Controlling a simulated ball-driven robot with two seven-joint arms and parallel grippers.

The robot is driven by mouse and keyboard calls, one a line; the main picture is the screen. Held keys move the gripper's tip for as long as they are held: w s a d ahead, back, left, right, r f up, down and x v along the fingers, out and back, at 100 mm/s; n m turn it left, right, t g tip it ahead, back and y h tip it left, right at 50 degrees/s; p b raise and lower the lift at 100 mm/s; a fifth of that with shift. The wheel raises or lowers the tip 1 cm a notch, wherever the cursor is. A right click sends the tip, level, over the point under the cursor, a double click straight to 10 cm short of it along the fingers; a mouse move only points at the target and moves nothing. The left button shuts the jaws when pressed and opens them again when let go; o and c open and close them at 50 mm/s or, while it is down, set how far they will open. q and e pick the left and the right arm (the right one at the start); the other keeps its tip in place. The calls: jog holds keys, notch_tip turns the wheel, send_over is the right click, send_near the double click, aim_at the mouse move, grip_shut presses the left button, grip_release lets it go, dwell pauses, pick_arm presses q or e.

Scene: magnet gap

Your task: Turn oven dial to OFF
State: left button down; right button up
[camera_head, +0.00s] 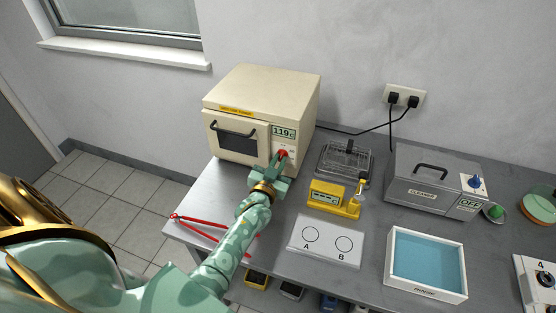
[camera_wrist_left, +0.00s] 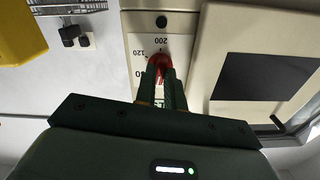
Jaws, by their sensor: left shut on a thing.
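The cream oven (camera_head: 258,112) stands at the back left of the grey bench, with its door shut and its display reading 119c. Its red dial (camera_head: 282,153) is on the front panel right of the door, below the display. My left gripper (camera_head: 279,163) reaches up to the panel and is shut on the dial. In the left wrist view the two green fingers (camera_wrist_left: 160,82) close around the red dial (camera_wrist_left: 158,60). Numbers such as 200 and 120 show on the panel around it. The fingers hide part of the dial and its scale. My right gripper is not in view.
Red tongs (camera_head: 205,228) lie at the bench's left front. Right of my arm are a wire basket (camera_head: 344,163), a yellow device (camera_head: 333,198), a white A/B card (camera_head: 326,241), a blue rinse tray (camera_head: 393,281) and a grey cleaner (camera_head: 432,180) reading OFF.

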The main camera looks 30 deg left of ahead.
pick_arm(q)
jog(key=shift+f+n+p, duration=0.1)
jog(key=shift+n+p, duration=0.25)
jog(key=shift+n, duration=0.75)
jog(key=c, duration=1.5)
grip_release()
